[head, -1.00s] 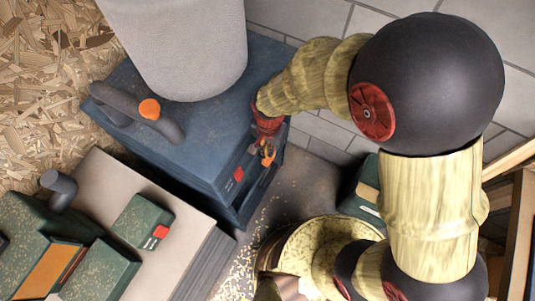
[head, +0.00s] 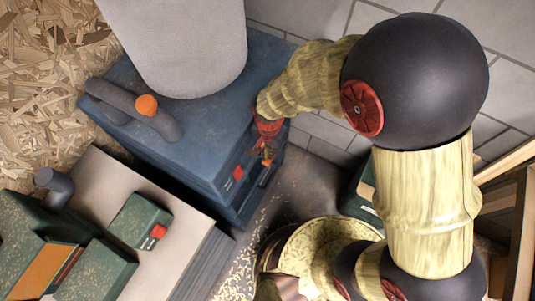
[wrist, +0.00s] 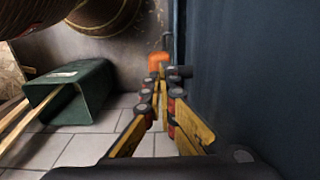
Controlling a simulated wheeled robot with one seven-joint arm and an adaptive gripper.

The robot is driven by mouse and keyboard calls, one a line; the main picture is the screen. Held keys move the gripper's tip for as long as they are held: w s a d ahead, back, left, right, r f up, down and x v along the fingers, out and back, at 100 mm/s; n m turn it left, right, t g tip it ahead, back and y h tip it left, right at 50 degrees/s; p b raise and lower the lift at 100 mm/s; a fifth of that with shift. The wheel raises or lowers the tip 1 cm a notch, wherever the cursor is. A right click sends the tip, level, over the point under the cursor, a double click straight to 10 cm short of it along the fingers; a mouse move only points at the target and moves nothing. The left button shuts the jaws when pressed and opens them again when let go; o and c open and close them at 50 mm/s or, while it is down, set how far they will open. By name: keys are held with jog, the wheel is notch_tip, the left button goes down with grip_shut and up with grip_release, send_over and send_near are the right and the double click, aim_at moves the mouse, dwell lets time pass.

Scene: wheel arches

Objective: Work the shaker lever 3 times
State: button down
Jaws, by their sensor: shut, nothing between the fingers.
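The blue machine (head: 185,135) fills the middle left of the head view, and its side wall (wrist: 255,70) fills the right of the wrist view. In the wrist view an orange piece (wrist: 158,61), which looks like the shaker lever's knob, sits beside this wall, just beyond my fingertips. My gripper (wrist: 160,84) has its yellow fingers closed together with nothing held. I cannot tell whether the tips touch the orange piece. In the head view my gripper (head: 267,148) is at the machine's right side, small and partly hidden.
A handle with an orange knob (head: 146,105) lies on the machine top beside a large grey cylinder (head: 185,50). A green bin (wrist: 75,95) holding wooden sticks stands left in the wrist view.

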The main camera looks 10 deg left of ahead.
jog(key=shift+f+b, duration=0.4)
jog(key=shift+f, duration=0.5)
jog(key=shift+r+p, duration=1.9)
jog(key=shift+r, duration=0.45)
jog(key=shift+f, duration=0.1)
jog(key=shift+f+b, duration=1.4)
jog(key=shift+f, duration=0.85)
jog(key=shift+r+p, duration=1.9)
jog(key=shift+r, duration=0.45)
